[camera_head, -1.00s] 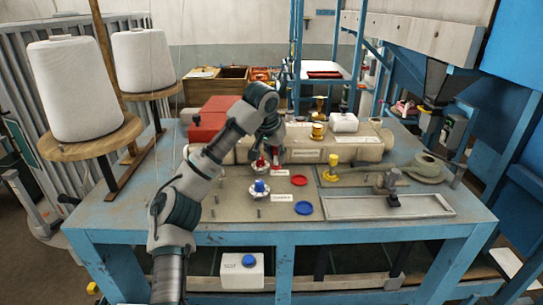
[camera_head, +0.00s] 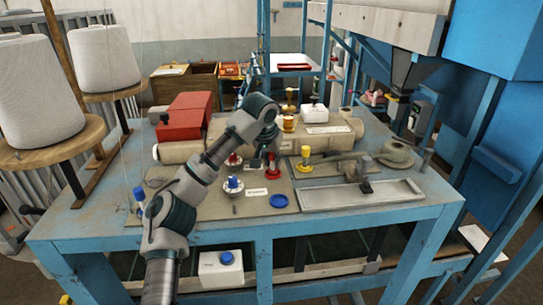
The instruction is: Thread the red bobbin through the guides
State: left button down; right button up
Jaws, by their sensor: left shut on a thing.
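A red bobbin (camera_head: 273,162) stands at the red disc (camera_head: 274,173) on the table, right of my arm. My left gripper (camera_head: 270,150) points down and is shut on its top; my own wrist partly hides the fingers. Whether its base touches the disc is too small to tell. A red-topped piece (camera_head: 233,160), seemingly a guide, stands left of the gripper. A blue-topped piece (camera_head: 233,184) on a pale base stands nearer the front. My right gripper is out of view.
A blue disc (camera_head: 279,201) lies near the front, and a yellow bobbin (camera_head: 305,155) stands to the right. A grey tray (camera_head: 400,190) lies front right. A long beige machine body and a red box (camera_head: 186,118) fill the back. Large white cones (camera_head: 40,90) stand left.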

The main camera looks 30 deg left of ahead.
pick_arm(q)
jog(key=shift+s+d+f, duration=0.1)
jog(key=shift+d+f, duration=0.05)
jog(key=shift+f, duration=0.05)
jog(key=c, duration=0.9)
grip_release()
jog(key=shift+r, duration=0.1)
jog(key=v, duration=1.1)
jog(key=shift+r, duration=0.25)
jog(key=shift+f, duration=0.1)
